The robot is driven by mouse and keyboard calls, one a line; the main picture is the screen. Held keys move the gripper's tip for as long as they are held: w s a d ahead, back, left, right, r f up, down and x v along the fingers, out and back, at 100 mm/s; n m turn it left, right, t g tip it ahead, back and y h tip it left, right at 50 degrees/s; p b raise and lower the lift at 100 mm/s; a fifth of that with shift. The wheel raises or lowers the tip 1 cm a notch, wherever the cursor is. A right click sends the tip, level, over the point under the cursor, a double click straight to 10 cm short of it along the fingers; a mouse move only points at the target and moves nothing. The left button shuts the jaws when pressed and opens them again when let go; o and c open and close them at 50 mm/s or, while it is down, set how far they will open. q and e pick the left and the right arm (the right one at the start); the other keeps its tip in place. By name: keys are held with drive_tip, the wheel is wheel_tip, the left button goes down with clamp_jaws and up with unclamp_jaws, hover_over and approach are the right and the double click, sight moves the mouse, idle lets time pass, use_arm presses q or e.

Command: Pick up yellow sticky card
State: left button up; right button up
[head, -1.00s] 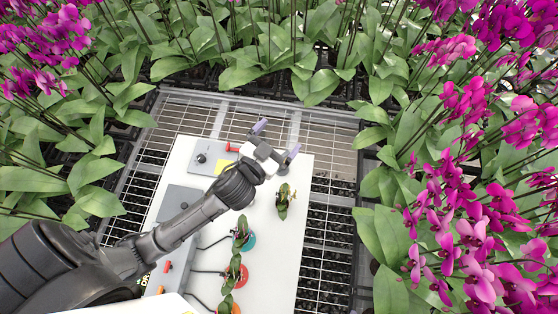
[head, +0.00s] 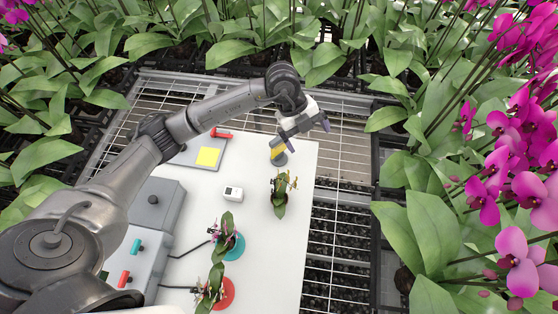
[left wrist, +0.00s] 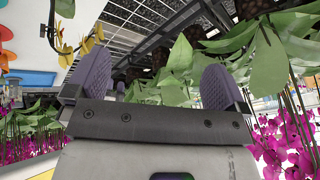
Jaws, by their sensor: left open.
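A flat yellow square (head: 208,157), which looks like the yellow sticky card, lies on a grey panel (head: 187,158) near the back left of the white board. My left gripper (head: 307,133) is open, to the right of the card and apart from it, over the board's far right corner. A small yellow and grey object (head: 278,152) shows just below and left of that gripper; whether they touch is unclear. In the left wrist view the fingers (left wrist: 155,78) stand wide apart with nothing held between them. The card is not recognisable there. My right gripper is not in view.
The white board (head: 262,245) rests on a wire bench (head: 345,190). It carries a small white device (head: 232,193), a grey knobbed box (head: 153,203), an orchid plant (head: 279,195) and others on teal and red discs (head: 222,293). Leafy orchids surround the bench.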

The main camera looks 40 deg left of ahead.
sight(279, 137)
use_arm(q)
drive_tip(key=w+a+f+n+g+y+b, duration=0.1)
drive_tip(key=a+n+y, duration=0.15)
drive_tip(key=a, duration=0.25)
drive_tip(key=a+f+n+y+b, duration=0.1)
drive_tip(key=a+y+b, duration=0.15)
drive_tip(key=a, duration=0.25)
use_arm(e)
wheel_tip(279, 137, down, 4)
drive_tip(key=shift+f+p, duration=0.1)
drive_tip(key=shift+p, duration=0.2)
use_arm(q)
drive_tip(key=shift+y, duration=0.3)
drive_tip(key=f, duration=0.4)
drive_tip(key=f+b, duration=0.1)
drive_tip(key=f, duration=0.1)
drive_tip(key=shift+a+f, duration=0.3)
drive_tip(key=shift+f, duration=0.05)
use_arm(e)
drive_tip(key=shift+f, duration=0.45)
use_arm(q)
drive_tip(key=shift+d+f+b, duration=0.1)
drive_tip(key=shift+f+b, duration=0.45)
drive_tip(key=shift+f, duration=2.7)
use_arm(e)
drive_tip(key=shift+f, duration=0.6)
use_arm(q)
drive_tip(key=shift+c, duration=0.4)
drive_tip(key=c, duration=1.1)
